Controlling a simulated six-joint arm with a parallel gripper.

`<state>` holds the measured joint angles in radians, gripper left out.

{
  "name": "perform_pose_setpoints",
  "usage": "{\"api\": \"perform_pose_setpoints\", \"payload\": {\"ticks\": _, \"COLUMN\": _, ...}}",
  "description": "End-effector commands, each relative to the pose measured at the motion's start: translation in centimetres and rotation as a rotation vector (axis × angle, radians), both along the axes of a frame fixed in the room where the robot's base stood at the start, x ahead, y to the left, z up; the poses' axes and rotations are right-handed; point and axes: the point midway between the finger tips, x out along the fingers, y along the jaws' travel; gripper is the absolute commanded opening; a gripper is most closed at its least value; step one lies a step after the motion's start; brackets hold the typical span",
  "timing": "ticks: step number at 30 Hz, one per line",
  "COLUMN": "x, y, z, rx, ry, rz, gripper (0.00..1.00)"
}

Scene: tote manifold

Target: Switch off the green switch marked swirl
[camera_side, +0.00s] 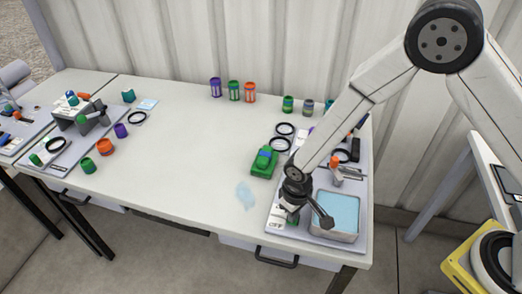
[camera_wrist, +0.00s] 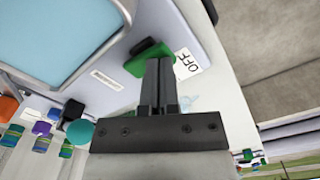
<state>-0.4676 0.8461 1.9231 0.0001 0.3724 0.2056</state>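A green switch (camera_wrist: 149,57) with a black part on it sits on a light grey panel (camera_wrist: 195,25) in the wrist view. No swirl mark can be read. My gripper (camera_wrist: 159,66) has its two dark fingers together, with the tips over or against the green switch; contact cannot be told. In the side view, my gripper (camera_side: 291,212) is low at the front left part of the right-hand panel (camera_side: 274,214), and a bit of green (camera_side: 293,220) shows beside it. The switch is mostly hidden there.
A metal tray (camera_side: 334,238) of blue liquid stands just right of my gripper. A green block-like object (camera_side: 263,162), black rings (camera_side: 285,128) and several coloured jars (camera_side: 234,91) are farther back. The middle of the table (camera_side: 190,150) is mostly clear, apart from a blue patch (camera_side: 245,195).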

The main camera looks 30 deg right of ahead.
Motion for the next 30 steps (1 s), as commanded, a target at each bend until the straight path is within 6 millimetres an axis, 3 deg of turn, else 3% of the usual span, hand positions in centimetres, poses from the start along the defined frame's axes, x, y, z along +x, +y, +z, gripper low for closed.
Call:
{"api": "perform_pose_setpoints", "payload": {"ticks": 19, "x": 0.0, "y": 0.0, "z": -0.5, "rx": 0.000, "ry": -0.001, "rz": 0.000, "gripper": 0.00}}
{"api": "perform_pose_setpoints", "payload": {"ticks": 30, "x": 0.0, "y": 0.0, "z": 1.1, "rx": 0.000, "ry": -0.001, "rz": 0.000, "gripper": 0.00}}
